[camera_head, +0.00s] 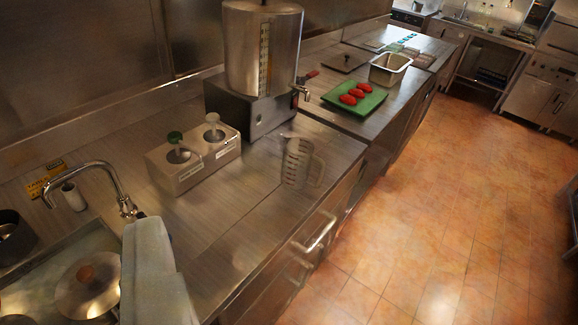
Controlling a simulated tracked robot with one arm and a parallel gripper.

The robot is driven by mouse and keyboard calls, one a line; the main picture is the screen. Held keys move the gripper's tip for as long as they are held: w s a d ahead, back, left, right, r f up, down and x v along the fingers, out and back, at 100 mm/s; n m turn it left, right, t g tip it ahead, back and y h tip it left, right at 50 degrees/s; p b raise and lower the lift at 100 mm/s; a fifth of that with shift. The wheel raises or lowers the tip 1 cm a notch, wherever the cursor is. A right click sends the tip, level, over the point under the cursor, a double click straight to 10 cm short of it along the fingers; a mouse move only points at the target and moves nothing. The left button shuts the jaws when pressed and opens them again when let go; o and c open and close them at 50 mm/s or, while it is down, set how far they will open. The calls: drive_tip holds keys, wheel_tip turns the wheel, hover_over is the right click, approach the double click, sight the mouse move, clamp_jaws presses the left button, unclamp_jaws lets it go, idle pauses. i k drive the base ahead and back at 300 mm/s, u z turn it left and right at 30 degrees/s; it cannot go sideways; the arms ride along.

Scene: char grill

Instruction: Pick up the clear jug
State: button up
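The clear jug (297,162) is a see-through measuring jug with dark markings and a handle on its right side. It stands upright on the steel counter (235,215), near the front edge, in front of the large steel urn. Nothing touches it from my side. My gripper is not in view.
A steel urn (262,50) with a tap stands behind the jug. A two-pump dispenser box (195,160) is to its left. A green board (355,98) with red items lies beyond. The tiled floor (450,220) at right is clear.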

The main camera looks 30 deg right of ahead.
sight(298, 157)
drive_tip(key=i, duration=0.85)
drive_tip(key=z, duration=0.05)
